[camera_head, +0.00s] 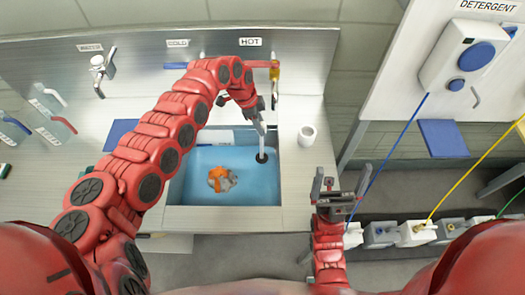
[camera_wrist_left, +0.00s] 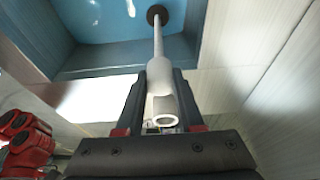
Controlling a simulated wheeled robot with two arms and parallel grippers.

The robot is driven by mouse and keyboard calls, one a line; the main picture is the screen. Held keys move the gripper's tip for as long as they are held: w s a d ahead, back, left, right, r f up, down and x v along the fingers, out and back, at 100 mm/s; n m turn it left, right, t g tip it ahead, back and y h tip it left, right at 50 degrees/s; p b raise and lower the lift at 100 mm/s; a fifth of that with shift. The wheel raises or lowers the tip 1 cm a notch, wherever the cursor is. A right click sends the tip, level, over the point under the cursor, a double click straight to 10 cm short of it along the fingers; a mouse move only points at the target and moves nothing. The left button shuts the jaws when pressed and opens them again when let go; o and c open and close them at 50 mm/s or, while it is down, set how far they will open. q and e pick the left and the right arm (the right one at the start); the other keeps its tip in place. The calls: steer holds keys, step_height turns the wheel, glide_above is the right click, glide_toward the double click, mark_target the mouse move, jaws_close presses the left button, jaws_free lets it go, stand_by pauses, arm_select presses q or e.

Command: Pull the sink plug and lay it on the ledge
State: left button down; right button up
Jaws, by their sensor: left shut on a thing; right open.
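The sink plug is a black disc (camera_head: 261,157) on a long pale rod with a thick white handle. It sits at the right side of the blue sink basin (camera_head: 190,190), at or just above the basin floor; I cannot tell which. The plug also shows at the top of the left wrist view (camera_wrist_left: 157,15). My left gripper (camera_wrist_left: 162,85) is shut on the white handle; it also shows above the sink in the head view (camera_head: 258,112). My right gripper (camera_head: 337,190) is open and empty, right of the counter. The ledge (camera_head: 300,180) appears to be the pale counter strip beside the basin.
An orange and grey item (camera_head: 221,179) lies in the basin. A white cup (camera_head: 307,135) stands on the counter right of the sink. Taps and levers line the back panel. A detergent dispenser (camera_head: 464,55) hangs on the right. The counter in front of the cup is clear.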

arm_select(q)
steer(key=shift+r+p, duration=0.55)
steer(key=shift+r, duration=1.5)
